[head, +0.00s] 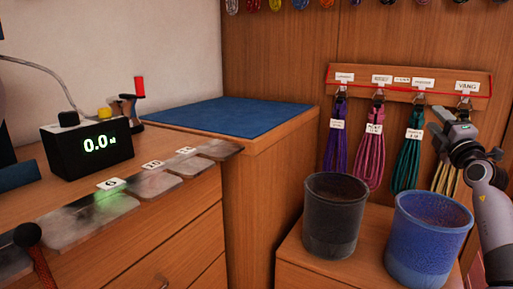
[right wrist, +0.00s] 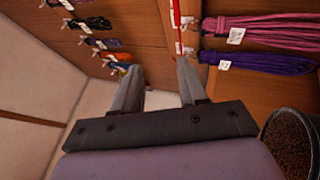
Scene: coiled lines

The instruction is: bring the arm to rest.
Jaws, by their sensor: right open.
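My right arm comes in from the right in the head view, and its gripper (head: 443,122) is in front of the hook board, by the upper part of the yellow coil (head: 445,180), which it partly hides. In the right wrist view the two fingers of this gripper (right wrist: 157,78) stand well apart with nothing between them. The purple coil (head: 336,145), magenta coil (head: 371,155) and teal coil (head: 407,160) hang from the labelled board (head: 350,84). The yellow coil hangs under the "VANG" label. My left gripper is in neither view.
A dark pot (head: 333,222) and a blue pot (head: 428,240) stand on a low wooden cabinet below the coils. On the left, a counter carries a black display (head: 86,148) reading about 0.0 and several flat pads. A blue mat (head: 225,117) lies clear on the back corner.

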